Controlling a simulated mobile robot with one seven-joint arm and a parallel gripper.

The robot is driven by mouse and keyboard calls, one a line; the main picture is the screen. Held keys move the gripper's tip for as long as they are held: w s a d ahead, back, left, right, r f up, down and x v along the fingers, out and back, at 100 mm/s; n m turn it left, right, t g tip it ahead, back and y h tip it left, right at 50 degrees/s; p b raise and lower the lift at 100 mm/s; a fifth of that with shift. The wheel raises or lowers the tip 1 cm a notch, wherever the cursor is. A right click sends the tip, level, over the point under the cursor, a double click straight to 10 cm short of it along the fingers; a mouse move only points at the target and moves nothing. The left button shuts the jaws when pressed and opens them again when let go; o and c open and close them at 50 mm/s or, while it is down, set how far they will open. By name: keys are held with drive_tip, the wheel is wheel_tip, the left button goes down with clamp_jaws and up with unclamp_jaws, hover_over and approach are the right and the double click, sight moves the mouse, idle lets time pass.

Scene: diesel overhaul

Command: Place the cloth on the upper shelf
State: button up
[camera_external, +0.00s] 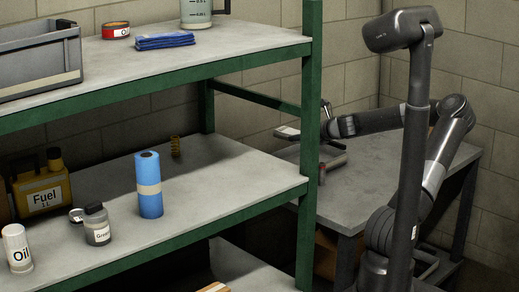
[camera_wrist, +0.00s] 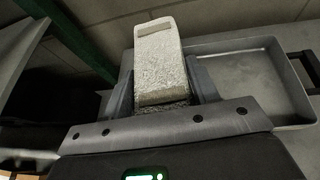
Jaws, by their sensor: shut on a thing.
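My gripper (camera_wrist: 163,95) is shut on a pale grey, speckled, slab-like piece (camera_wrist: 160,55) in the wrist view. The piece stands out beyond the fingers; I cannot tell from its look whether it is a cloth. In the external view my gripper (camera_external: 299,136) is small, partly hidden by the green shelf post, above the grey table (camera_external: 375,182) at the right. A folded blue cloth (camera_external: 165,41) lies flat on the upper shelf (camera_external: 240,42), near its back edge and apart from my gripper.
A grey bin (camera_external: 40,62), a red tin (camera_external: 116,31) and a jug (camera_external: 198,14) stand on the upper shelf. The lower shelf holds a fuel can (camera_external: 42,192), a blue roll (camera_external: 149,188) and bottles. A grey tray (camera_wrist: 245,82) shows in the wrist view. The upper shelf's right front is clear.

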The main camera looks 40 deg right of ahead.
drive_tip(key=a+r+n+g+y, duration=0.3)
drive_tip(key=a+r+n, duration=0.1)
drive_tip(key=a, duration=0.6)
drive_tip(key=a+r+n+g+y, duration=0.3)
drive_tip(key=a+n+y, duration=0.1)
drive_tip(key=a, duration=0.6)
drive_tip(key=a+r+n+g+y, duration=0.3)
drive_tip(key=a+r+n+y, duration=0.1)
drive_tip(key=a, duration=0.6)
drive_tip(key=shift+w+r+n, duration=0.1)
drive_tip(key=shift+r+n, duration=0.2)
drive_tip(key=shift+n, duration=0.2)
drive_tip(key=s+a+r+n+g+y, duration=0.1)
drive_tip(key=s+a+r+n+g, duration=0.1)
drive_tip(key=a, duration=0.4)
drive_tip(key=s+a+r+n+g, duration=0.2)
drive_tip(key=a+g, duration=0.1)
drive_tip(key=a, duration=0.3)
hover_over(176, 175)
wheel_tip(176, 175, down, 7)
drive_tip(key=shift+r, duration=0.1)
drive_tip(key=shift+f, duration=2)
drive_tip(key=o, duration=1.1)
drive_tip(key=shift+c, duration=0.2)
